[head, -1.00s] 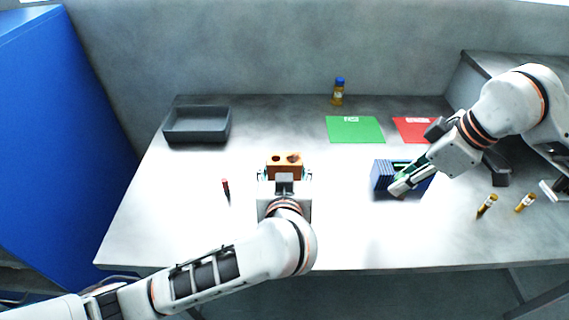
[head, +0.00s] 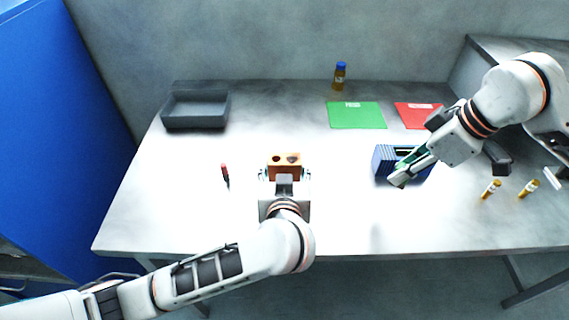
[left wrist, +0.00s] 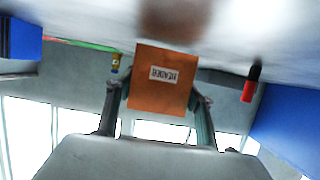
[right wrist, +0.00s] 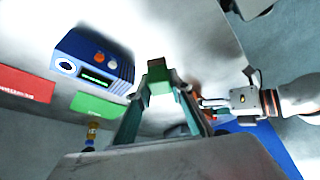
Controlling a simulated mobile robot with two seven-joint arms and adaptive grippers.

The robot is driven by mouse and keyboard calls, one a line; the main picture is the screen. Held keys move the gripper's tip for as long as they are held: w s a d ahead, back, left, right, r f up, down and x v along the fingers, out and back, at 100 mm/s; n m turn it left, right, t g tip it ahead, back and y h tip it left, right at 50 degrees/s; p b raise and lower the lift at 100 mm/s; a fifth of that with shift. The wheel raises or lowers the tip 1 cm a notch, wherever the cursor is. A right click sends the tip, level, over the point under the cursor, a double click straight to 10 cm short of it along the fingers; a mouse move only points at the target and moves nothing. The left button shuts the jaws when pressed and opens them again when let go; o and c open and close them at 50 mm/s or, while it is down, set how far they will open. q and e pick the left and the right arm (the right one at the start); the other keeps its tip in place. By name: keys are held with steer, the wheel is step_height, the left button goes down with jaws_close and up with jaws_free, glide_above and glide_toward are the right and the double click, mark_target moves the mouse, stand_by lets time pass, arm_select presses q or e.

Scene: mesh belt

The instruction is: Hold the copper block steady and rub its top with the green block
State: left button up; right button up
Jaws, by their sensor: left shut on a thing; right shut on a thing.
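The copper block (head: 285,160) has two holes in its top and stands at mid-table. My left gripper (head: 285,178) is shut on it from the front side; its white label shows between the fingers in the left wrist view (left wrist: 165,90). My right gripper (head: 402,178) is shut on the green block, which has a dark end and shows between the fingertips in the right wrist view (right wrist: 159,82). In the head view the green block is mostly hidden by the fingers. The right gripper is in front of the blue device, well right of the copper block.
The blue device (head: 383,158) has knobs and a display. A red-and-black marker-like item (head: 225,174) lies left of the copper block. A grey tray (head: 196,124), green mat (head: 357,116), red mat (head: 418,114) and bottle (head: 340,77) are behind. Two vials (head: 491,188) lie right.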

arm_select(q)
steer(key=shift+f, duration=0.6)
stand_by(1.1)
steer(key=o, duration=1.3)
steer(key=shift+c, duration=0.3)
steer(key=c, duration=1.1)
